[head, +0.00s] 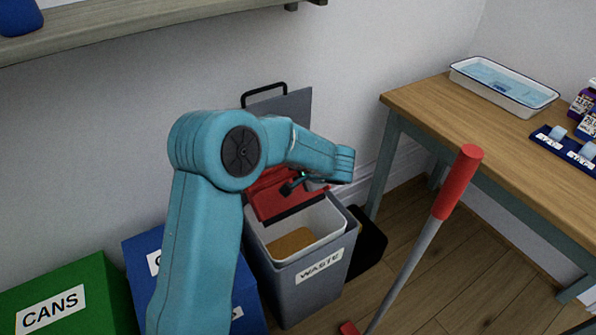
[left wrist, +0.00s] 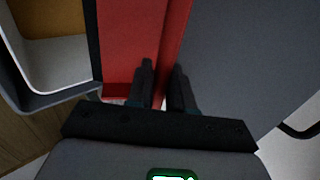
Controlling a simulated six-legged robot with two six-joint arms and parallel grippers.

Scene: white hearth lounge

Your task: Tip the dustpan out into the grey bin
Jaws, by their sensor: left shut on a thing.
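The grey bin (head: 308,292), labelled WASTE, stands on the floor with its grey lid (head: 297,104) raised behind it. Its white liner has a brown surface (head: 291,242) inside. The red dustpan (head: 275,206) is steeply tilted at the back of the opening, its dark lip downward over the liner. My left gripper (head: 291,187) is shut on the dustpan. In the left wrist view the fingers (left wrist: 163,85) close on a red upright part of the dustpan (left wrist: 130,42), between the bin's opening and the lid. No loose debris shows on the visible pan. My right gripper is out of view.
A blue bin (head: 143,262) and a green CANS bin (head: 65,305) stand left of the grey bin. A broom with a red grip (head: 458,181) leans at right. A wooden table (head: 455,110) holds a white tray (head: 505,102). A shelf (head: 130,22) hangs above.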

